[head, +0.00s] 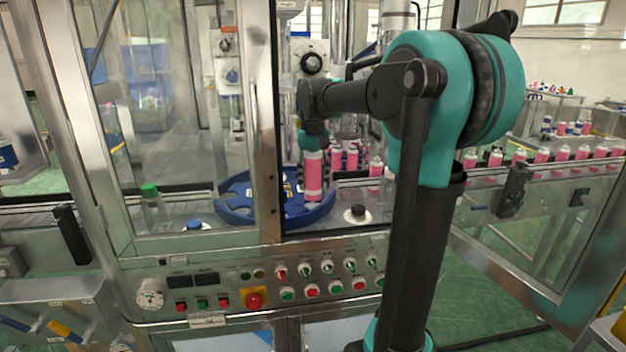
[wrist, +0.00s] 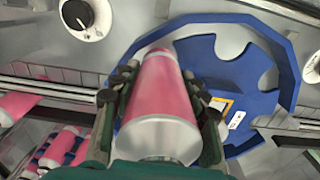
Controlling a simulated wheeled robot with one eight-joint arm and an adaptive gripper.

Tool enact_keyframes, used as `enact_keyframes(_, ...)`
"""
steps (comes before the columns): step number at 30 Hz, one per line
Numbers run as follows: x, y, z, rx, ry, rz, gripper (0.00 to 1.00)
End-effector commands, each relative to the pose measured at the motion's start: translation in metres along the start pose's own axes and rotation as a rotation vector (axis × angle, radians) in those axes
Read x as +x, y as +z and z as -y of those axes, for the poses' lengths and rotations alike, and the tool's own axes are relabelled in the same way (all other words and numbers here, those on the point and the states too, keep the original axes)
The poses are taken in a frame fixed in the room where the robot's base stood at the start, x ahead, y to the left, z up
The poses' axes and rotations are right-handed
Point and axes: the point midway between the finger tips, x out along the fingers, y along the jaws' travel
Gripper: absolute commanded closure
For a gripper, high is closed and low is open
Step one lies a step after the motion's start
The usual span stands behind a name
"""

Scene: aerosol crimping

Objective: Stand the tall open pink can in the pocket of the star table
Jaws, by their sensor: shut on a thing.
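My gripper (head: 313,168) is shut on a tall pink can (head: 313,183) with silvery ends. The can is roughly upright over the right part of the blue star table (head: 235,212) in the head view. In the wrist view the gripper's fingers (wrist: 160,100) lie on both sides of the can (wrist: 160,85), and its silver end faces the camera. The star table (wrist: 280,55) lies beyond it, with rounded pockets along its inner edge. The can hides part of the table, and I cannot tell whether its base touches the table.
Several pink cans (head: 376,168) stand on the conveyor to the right. A white disc with a black knob (head: 357,214) is right of the star table. A green-capped bottle (head: 151,200) stands left. The metal door post (head: 266,120) and the control panel (head: 250,285) are close in front.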

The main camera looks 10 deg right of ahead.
Motion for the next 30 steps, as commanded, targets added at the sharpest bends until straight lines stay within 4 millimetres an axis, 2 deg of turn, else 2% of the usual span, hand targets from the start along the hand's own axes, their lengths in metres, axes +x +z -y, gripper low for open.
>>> enact_keyframes(15,0.004,0.001,0.000,0.000,0.000,0.000,0.85)
enact_keyframes(30,0.021,0.001,0.000,0.000,0.000,0.000,0.85)
